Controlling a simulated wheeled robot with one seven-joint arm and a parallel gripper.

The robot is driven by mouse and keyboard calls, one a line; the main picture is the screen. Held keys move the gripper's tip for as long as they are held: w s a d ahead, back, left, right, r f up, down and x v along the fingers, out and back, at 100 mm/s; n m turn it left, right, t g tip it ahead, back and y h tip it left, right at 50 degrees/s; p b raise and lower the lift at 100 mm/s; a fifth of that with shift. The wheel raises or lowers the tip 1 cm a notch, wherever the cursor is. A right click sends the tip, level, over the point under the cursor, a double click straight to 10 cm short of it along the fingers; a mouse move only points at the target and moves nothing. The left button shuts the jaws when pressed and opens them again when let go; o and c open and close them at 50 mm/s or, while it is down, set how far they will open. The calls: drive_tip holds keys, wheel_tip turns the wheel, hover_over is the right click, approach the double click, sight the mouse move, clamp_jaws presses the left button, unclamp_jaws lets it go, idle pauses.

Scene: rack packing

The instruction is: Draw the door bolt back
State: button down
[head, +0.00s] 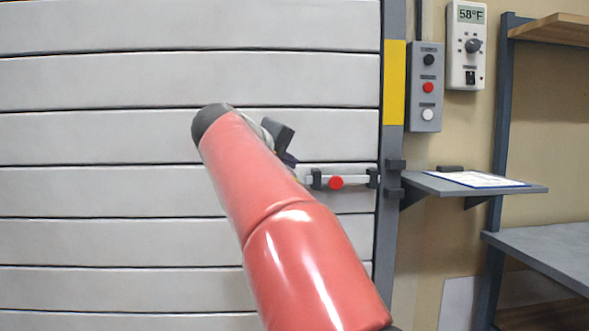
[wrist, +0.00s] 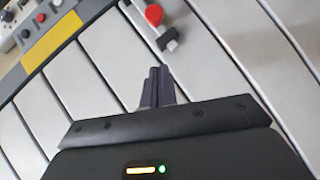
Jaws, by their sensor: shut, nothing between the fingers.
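The door bolt (head: 353,180) is a pale bar with a red knob (head: 336,183), held in dark brackets near the right edge of the slatted door (head: 90,190). Its right end reaches toward dark keepers (head: 396,166) on the grey door post; I cannot tell how far it enters them. In the wrist view the red knob (wrist: 154,14) is at the top, beyond my fingertips and apart from them. My gripper (wrist: 158,72) is shut and empty in front of the door slats. In the head view my arm hides most of the gripper.
A control box with buttons (head: 427,87) and a thermostat (head: 468,45) hang on the wall right of the post. A small shelf (head: 425,186) holding a clipboard (head: 475,179) juts out beside the keepers. Racking (head: 497,140) and a grey worktop (head: 550,247) stand at right.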

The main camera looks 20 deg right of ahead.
drive_tip(key=p, duration=0.1)
approach(322, 177)
drive_tip(key=w+d, duration=0.1)
drive_tip(key=w, duration=0.1)
drive_tip(key=d, duration=0.1)
drive_tip(key=d+f, duration=0.2)
drive_tip(key=shift+s+d, duration=0.4)
